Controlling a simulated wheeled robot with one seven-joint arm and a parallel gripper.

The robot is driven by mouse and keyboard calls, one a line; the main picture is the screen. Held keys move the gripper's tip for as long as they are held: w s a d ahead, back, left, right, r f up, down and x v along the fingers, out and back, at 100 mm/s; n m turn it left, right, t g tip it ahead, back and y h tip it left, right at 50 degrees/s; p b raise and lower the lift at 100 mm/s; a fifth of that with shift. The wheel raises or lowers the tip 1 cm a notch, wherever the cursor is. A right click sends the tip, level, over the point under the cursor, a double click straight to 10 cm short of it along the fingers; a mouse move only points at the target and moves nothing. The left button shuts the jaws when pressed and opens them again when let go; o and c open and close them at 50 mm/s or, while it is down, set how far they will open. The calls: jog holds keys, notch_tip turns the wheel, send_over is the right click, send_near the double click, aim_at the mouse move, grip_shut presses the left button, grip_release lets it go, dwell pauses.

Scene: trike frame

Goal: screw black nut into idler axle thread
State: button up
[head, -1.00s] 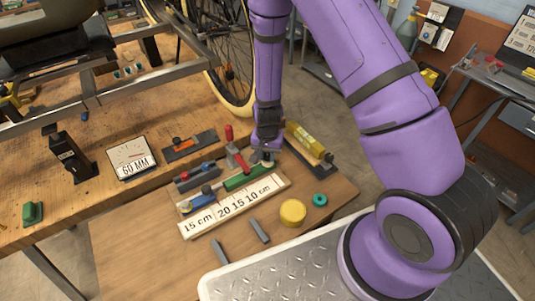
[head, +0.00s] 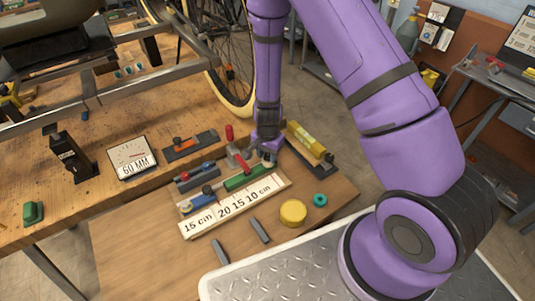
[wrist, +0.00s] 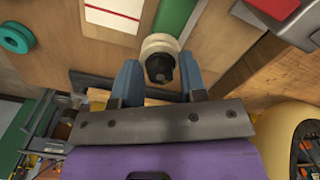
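My gripper (wrist: 160,70) points down at the work board; it also shows in the head view (head: 268,151). In the wrist view its two blue-grey fingers stand apart, one on each side of a small black piece (wrist: 160,68), which looks like the nut. This piece sits in front of a cream round part (wrist: 158,44) just at or beyond the fingertips. A narrow gap seems to show between the fingers and the black piece. Whether the nut is on the idler axle thread cannot be told; the axle is not clearly visible.
A green bar (head: 245,178) and a ruler board (head: 200,223) lie beside my gripper. A yellow disc (head: 293,212), a teal ring (head: 320,200) and grey bars (head: 259,230) lie nearer. The left front of the small table is clear.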

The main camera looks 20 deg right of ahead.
jog(key=shift+n, duration=0.9)
jog(key=shift+n, duration=0.9)
jog(key=shift+d+n, duration=0.1)
jog(key=shift+n, duration=2.4)
jog(key=shift+n, duration=0.9)
